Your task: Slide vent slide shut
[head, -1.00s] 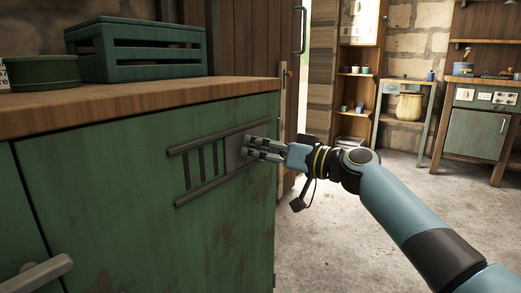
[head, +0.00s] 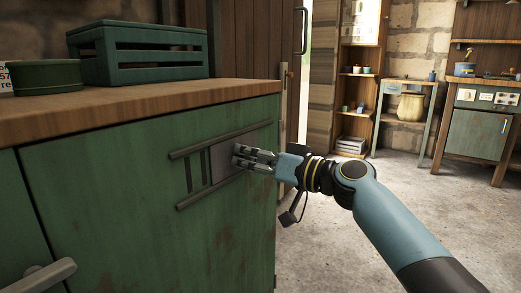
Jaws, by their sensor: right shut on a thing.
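The vent slide is a flat grey plate (head: 221,161) between two dark horizontal rails (head: 225,137) on the side of the green cabinet (head: 130,215). Dark vertical slots (head: 194,173) show to the left of the plate, and the plate covers the middle of the railed strip. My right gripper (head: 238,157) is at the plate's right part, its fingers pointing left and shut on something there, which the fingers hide. My left gripper is not in view.
A green slatted crate (head: 150,58) and a round green tin (head: 46,78) stand on the wooden top (head: 130,104). A grey handle (head: 38,277) sticks out at lower left. The floor (head: 325,225) to the right is clear.

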